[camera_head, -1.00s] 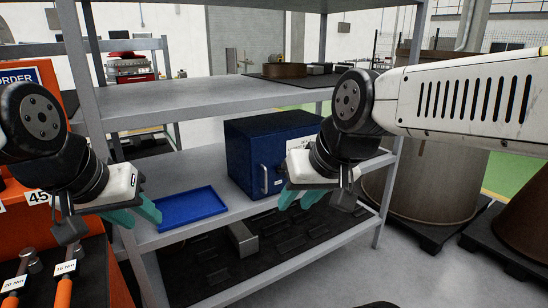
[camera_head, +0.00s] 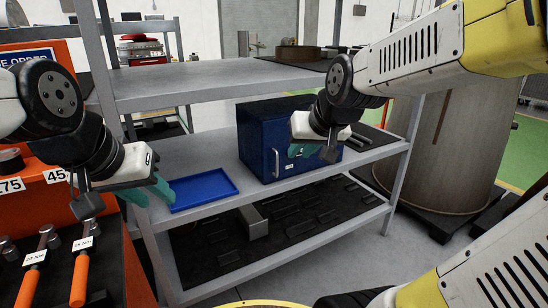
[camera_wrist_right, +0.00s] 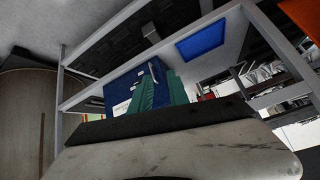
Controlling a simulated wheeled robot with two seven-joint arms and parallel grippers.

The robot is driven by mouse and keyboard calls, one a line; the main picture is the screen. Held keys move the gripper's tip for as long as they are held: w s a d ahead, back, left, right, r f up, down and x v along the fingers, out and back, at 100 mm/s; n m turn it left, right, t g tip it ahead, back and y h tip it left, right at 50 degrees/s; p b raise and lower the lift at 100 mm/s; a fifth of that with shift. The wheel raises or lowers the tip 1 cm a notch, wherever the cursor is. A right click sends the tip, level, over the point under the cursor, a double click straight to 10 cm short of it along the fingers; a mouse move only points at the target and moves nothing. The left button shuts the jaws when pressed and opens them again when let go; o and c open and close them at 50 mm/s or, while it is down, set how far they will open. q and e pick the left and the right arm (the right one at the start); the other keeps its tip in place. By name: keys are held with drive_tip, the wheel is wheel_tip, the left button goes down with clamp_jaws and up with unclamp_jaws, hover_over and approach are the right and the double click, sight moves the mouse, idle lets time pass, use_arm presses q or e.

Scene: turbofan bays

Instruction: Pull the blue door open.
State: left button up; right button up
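The blue cabinet (camera_head: 258,142) stands on the middle shelf, its blue door looking shut, with a pale vertical handle (camera_head: 277,163) on the front. My right gripper (camera_head: 302,151) is in front of the door, right of the handle in the picture and apart from it; its teal fingers are spread and empty. In the right wrist view, the cabinet (camera_wrist_right: 118,90) is behind the fingers (camera_wrist_right: 160,90), and part of its blue face shows between them. My left gripper (camera_head: 150,192) is open and empty at the shelf's left end, by the blue tray.
The blue tray (camera_head: 204,189) lies on the shelf left of the cabinet. Grey shelf posts (camera_head: 404,165) and the upper shelf (camera_head: 205,80) frame the space. An orange tool stand (camera_head: 110,245) is at left. Large brown drums (camera_head: 440,150) stand at right.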

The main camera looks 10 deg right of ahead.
sight(277, 162)
drive_tip(key=w+d+f+t, duration=0.1)
drive_tip(key=w+f+t, duration=0.15)
drive_tip(key=w, duration=0.65)
drive_tip(key=w+d+f+t+h, duration=0.1)
drive_tip(key=w+f, duration=0.2)
drive_tip(key=w, duration=0.5)
drive_tip(key=w+d+f+t, duration=0.1)
drive_tip(key=w+d+f, duration=0.15)
drive_tip(key=w, duration=0.65)
drive_tip(key=w+a+f+n+t+y, duration=0.1)
drive_tip(key=w+f+t, duration=0.25)
drive_tip(key=f, duration=0.55)
drive_tip(key=w+a+f+n+t+y, duration=0.15)
drive_tip(key=w+f, duration=0.25)
drive_tip(key=f, duration=0.5)
drive_tip(key=shift+m+h, duration=0.25)
drive_tip(key=shift+m, duration=0.2)
drive_tip(key=w, duration=0.7)
drive_tip(key=shift+w+a+r, duration=0.2)
drive_tip(key=shift+r, duration=0.05)
clamp_jaws()
